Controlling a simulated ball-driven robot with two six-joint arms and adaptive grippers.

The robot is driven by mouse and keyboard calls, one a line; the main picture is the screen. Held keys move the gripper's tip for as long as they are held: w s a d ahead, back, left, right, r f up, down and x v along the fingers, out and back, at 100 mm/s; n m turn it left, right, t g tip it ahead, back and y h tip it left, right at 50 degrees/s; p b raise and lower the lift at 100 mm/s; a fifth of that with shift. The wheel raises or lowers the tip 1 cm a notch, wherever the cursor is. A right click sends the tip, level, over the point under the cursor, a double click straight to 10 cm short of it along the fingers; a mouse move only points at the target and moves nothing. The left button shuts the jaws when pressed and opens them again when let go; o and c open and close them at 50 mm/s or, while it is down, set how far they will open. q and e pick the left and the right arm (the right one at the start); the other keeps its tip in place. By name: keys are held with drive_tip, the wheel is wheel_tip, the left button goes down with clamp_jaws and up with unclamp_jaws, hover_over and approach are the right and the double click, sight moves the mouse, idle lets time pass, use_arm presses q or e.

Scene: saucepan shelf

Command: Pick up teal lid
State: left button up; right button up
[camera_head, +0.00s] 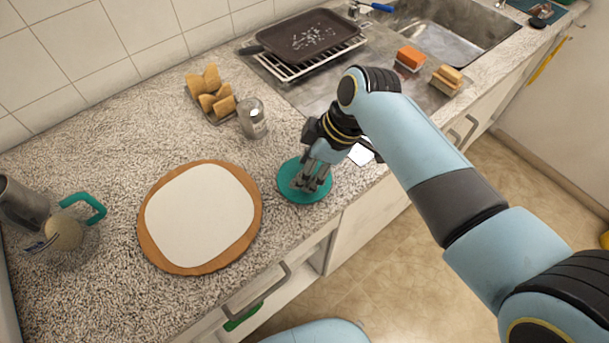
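The teal lid (293,191) is a round disc lying on the speckled counter close to its front edge. My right gripper (308,186) points down over the middle of the lid, with its fingers at or just above the lid's centre. The fingers hide the lid's middle and any knob there, so I cannot tell whether they are closed on it. My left gripper is not in view.
A round wooden board (254,198) with a white sheet lies left of the lid. A glass jar (253,118) and a rack of bread slices (210,95) stand behind. A dark pan (306,37) rests on a wire rack by the sink (447,25). A teal-handled jug (25,203) stands far left.

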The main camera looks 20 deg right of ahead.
clamp_jaws()
